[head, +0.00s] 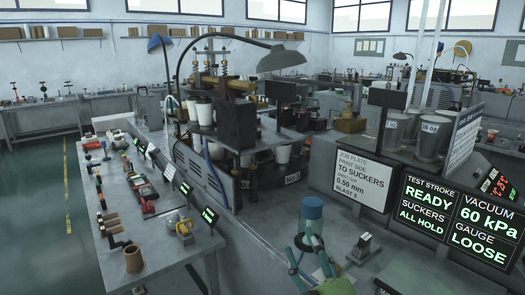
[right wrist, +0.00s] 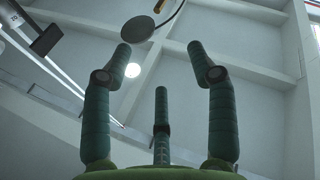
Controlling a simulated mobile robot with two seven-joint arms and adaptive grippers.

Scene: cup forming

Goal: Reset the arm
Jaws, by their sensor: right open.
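My right gripper (head: 309,250) comes up from the bottom edge of the head view, right of centre, with its teal fingers pointing upward. In the right wrist view the right gripper (right wrist: 163,62) shows three fingers spread apart with nothing between them. It is open and empty. My left gripper is not in view.
A bench (head: 160,237) with small tools and a brown cup (head: 133,260) stands at left. A machine with white cups (head: 204,110) is behind. A job plate sign (head: 362,178) and a readout panel (head: 455,215) stand at right. A lamp (right wrist: 137,27) hangs overhead.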

